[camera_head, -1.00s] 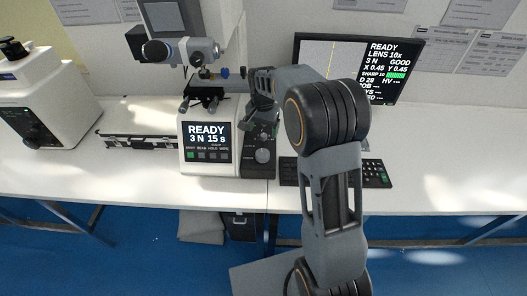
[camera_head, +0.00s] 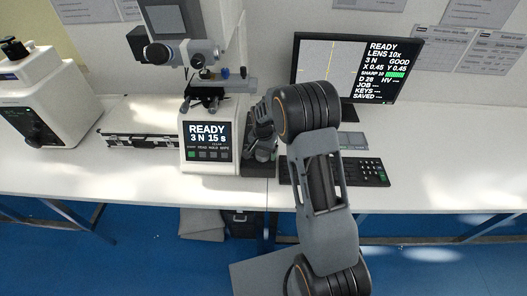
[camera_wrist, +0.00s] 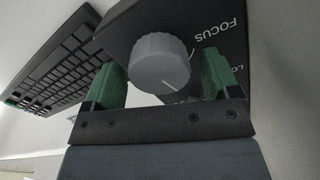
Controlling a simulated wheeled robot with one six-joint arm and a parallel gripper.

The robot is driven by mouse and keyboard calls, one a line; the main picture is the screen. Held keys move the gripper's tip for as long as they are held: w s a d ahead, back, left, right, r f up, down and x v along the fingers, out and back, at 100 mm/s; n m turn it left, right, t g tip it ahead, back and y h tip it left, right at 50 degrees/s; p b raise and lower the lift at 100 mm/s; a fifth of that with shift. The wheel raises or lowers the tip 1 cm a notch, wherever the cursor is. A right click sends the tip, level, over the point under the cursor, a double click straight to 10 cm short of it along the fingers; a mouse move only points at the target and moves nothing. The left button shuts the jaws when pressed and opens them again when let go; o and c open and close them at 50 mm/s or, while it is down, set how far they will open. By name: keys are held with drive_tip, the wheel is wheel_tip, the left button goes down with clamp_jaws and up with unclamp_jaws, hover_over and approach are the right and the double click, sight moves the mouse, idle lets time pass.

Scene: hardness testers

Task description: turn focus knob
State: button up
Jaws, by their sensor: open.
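The focus knob (camera_wrist: 160,62) is a grey ridged round knob on a dark panel lettered FOCUS (camera_wrist: 220,32) in the wrist view. My gripper (camera_wrist: 163,66) is open, with one green finger on each side of the knob. A narrow gap shows at the right finger; at the left finger I cannot tell whether it touches. In the head view my gripper (camera_head: 262,150) is at the dark control box right of the tester's screen (camera_head: 208,141), and it hides the knob. The monitor (camera_head: 378,70) reads READY, LENS 10x and GOOD, with a green bar beside SHARP.
The tester's head and stage (camera_head: 205,85) stand just left of and behind my gripper. A keyboard (camera_head: 350,172) lies to the right on the white bench (camera_head: 440,170).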

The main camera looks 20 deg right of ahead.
drive_tip(key=c, duration=0.9)
drive_tip(key=shift+n, duration=0.3)
